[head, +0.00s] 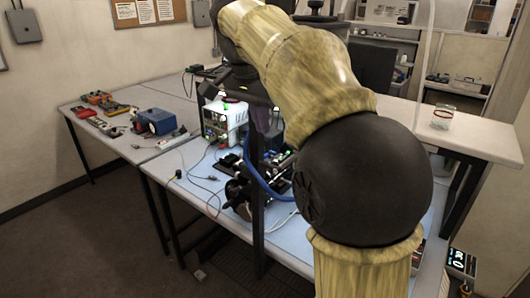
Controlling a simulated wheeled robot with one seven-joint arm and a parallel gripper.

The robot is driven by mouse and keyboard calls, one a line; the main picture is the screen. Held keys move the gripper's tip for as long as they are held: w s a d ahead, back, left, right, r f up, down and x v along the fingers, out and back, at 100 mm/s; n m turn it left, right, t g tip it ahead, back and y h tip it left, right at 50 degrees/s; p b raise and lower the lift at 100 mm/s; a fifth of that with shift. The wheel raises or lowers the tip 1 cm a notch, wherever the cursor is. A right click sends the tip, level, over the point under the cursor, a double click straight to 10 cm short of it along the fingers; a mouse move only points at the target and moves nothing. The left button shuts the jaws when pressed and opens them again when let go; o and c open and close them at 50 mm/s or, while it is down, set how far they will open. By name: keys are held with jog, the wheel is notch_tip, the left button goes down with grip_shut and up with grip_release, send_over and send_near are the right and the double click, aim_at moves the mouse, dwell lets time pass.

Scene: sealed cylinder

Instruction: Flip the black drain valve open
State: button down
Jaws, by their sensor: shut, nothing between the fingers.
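The black drain valve cannot be picked out in this view. A cluster of dark apparatus (240,190) with a blue hose (262,178) stands on the pale blue bench top (185,168). It is partly hidden behind a dark upright post and my arm, and I cannot tell whether the valve is part of it. My arm, with wood-patterned links and a large black joint, fills the middle and right of the view. My gripper cannot be made out.
A white powered unit (222,122) stands behind the apparatus. A side table holds a blue box-shaped device (154,122) and several meters. A glass (443,117) stands on the raised white shelf (478,138) at right. The floor (80,240) at left is clear.

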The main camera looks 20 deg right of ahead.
aim_at(265, 163)
notch_tip(265, 163, down, 8)
jog(key=shift+w+d+r, duration=0.2)
jog(key=shift+w+d, duration=0.1)
jog(key=shift+d, duration=0.15)
jog(key=shift+w+p, duration=0.15)
jog(key=shift+p, duration=0.5)
jog(key=shift+w, duration=0.1)
